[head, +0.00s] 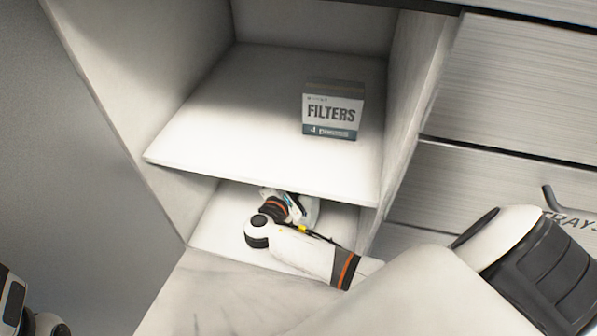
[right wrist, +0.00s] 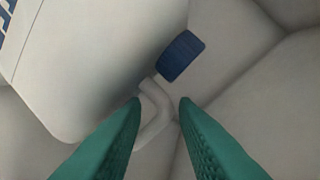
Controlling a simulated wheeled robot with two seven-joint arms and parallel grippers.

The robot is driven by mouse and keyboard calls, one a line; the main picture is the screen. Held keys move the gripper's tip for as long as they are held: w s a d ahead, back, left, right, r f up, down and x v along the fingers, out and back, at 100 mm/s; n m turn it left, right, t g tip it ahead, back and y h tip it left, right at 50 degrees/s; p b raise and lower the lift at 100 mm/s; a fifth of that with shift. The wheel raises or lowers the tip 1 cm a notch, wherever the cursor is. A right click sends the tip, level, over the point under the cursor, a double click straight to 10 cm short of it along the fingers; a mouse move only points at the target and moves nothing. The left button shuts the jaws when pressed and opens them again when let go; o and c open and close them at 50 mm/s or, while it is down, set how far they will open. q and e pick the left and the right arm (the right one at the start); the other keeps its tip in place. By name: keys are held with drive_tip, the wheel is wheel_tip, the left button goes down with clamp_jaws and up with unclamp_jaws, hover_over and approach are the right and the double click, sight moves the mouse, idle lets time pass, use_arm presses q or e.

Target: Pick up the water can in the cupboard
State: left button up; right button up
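The water can (right wrist: 85,60) is white with blue lettering at its left edge, a blue cap (right wrist: 181,56) and a looped handle (right wrist: 155,115). It fills the upper left of the right wrist view and looks tilted there. My right gripper (right wrist: 162,101) is open, its two green fingers apart, with the handle showing in the gap between the fingertips. I cannot tell whether the fingers touch it. In the head view my right arm reaches into the cupboard's lower compartment (head: 215,225), hiding the gripper and most or all of the can. My left gripper is out of view.
A shelf (head: 215,130) lies just above my right wrist and bears a FILTERS box (head: 331,112). Cupboard walls close in on both sides. Drawers (head: 510,90) are at the right, one with a handle (head: 552,198). A grey panel (head: 75,150) stands at the left.

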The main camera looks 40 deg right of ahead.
drive_tip(key=shift+d, duration=0.1)
drive_tip(key=shift+c, duration=0.5)
clamp_jaws()
idle(0.8)
drive_tip(key=shift+w+r, duration=0.15)
drive_tip(key=shift+r, duration=0.15)
